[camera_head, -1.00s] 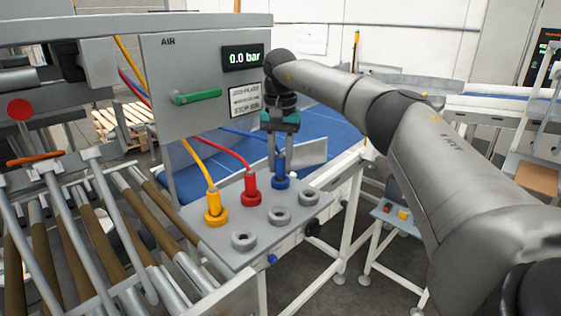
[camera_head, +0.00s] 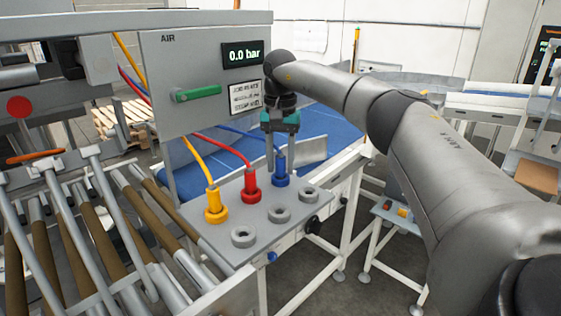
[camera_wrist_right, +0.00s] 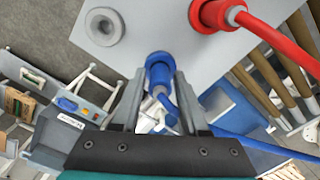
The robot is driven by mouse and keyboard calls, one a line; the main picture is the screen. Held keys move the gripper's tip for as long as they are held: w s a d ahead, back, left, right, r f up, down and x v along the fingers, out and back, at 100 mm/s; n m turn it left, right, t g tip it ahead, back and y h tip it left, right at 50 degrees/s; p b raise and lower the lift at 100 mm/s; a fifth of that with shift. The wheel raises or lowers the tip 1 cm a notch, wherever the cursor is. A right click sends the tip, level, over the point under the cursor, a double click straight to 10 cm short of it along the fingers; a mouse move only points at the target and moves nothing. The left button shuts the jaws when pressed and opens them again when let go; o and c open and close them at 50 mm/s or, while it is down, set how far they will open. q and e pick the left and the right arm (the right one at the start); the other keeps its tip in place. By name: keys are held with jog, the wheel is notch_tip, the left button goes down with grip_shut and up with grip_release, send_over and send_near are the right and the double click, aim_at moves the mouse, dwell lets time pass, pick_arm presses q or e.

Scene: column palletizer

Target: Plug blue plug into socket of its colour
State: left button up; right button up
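The blue plug (camera_head: 281,174) stands upright in the far right place of the back row on the grey panel, with a blue hose. It also shows in the wrist view (camera_wrist_right: 159,74). My right gripper (camera_head: 282,164) points down over it, one finger on each side. In the wrist view the fingers (camera_wrist_right: 160,84) are apart, with the plug between them and slim gaps showing; I see no clear grip. Three grey ring sockets form the front row: left (camera_head: 243,245), middle (camera_head: 280,222) and right (camera_head: 308,202). No colour shows on them. My left gripper is not in view.
A red plug (camera_head: 251,194) and a yellow plug (camera_head: 213,213) stand left of the blue one with hoses arching up behind. The AIR box (camera_head: 205,125) with its green handle rises behind. Rollers (camera_head: 115,225) lie to the left, a blue belt (camera_head: 330,125) behind.

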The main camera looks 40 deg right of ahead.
jog(key=shift+o, duration=1.4)
notch_tip(320, 180, up, 15)
jog(key=shift+r, duration=0.15)
